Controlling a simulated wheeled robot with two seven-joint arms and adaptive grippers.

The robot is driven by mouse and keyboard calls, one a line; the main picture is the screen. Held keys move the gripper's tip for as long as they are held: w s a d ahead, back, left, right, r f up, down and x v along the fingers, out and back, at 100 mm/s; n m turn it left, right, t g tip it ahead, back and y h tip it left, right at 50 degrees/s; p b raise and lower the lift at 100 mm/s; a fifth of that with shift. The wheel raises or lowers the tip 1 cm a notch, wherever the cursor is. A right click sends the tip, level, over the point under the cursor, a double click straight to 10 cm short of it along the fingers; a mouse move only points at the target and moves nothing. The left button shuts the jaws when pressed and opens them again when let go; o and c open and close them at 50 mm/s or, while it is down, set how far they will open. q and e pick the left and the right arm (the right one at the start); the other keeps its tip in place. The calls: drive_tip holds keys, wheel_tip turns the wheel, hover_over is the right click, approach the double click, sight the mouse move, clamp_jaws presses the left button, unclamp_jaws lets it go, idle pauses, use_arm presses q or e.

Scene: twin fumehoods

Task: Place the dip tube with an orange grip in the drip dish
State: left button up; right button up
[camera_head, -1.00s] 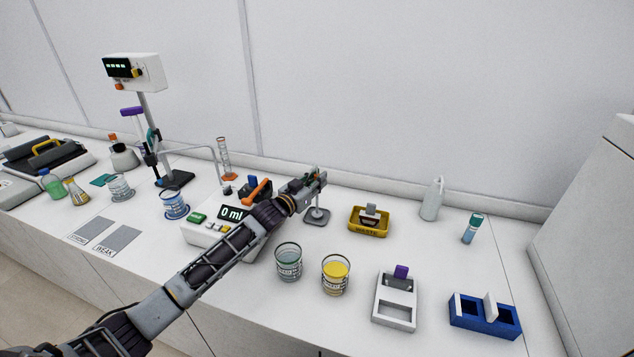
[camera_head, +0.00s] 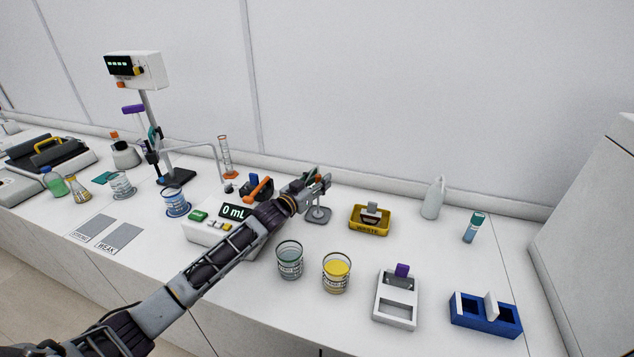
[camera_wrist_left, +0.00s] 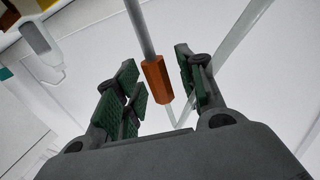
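In the left wrist view, the dip tube shows as a thin grey rod with a hexagonal orange grip (camera_wrist_left: 157,80). My left gripper (camera_wrist_left: 160,85) is open there, with green-padded fingers on either side of the orange grip and a gap visible beside it. In the head view, my left gripper (camera_head: 322,185) is over a small grey stand (camera_head: 318,215) behind the beakers; the gripper largely hides the tube there. I cannot tell for sure which item is the drip dish. My right gripper is not in view.
A yellow waste tray (camera_head: 371,222) stands right of the gripper. A glass beaker (camera_head: 289,262) and a beaker of yellow liquid (camera_head: 336,275) are in front. A white holder (camera_head: 396,310) and blue rack (camera_head: 484,317) are front right. A dispenser reading 0 mL (camera_head: 213,232) lies under my arm.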

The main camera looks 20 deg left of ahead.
use_arm(q)
drive_tip(key=shift+r, duration=0.1)
drive_tip(key=shift+s+a, duration=0.15)
drive_tip(key=shift+s, duration=0.2)
drive_tip(key=shift+v, duration=2.3)
drive_tip(key=b+v, duration=0.1)
drive_tip(key=v, duration=0.5)
drive_tip(key=shift+s, duration=0.3)
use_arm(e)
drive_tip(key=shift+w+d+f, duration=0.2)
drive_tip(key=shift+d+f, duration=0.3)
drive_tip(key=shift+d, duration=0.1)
use_arm(q)
drive_tip(key=shift+a+r, duration=0.1)
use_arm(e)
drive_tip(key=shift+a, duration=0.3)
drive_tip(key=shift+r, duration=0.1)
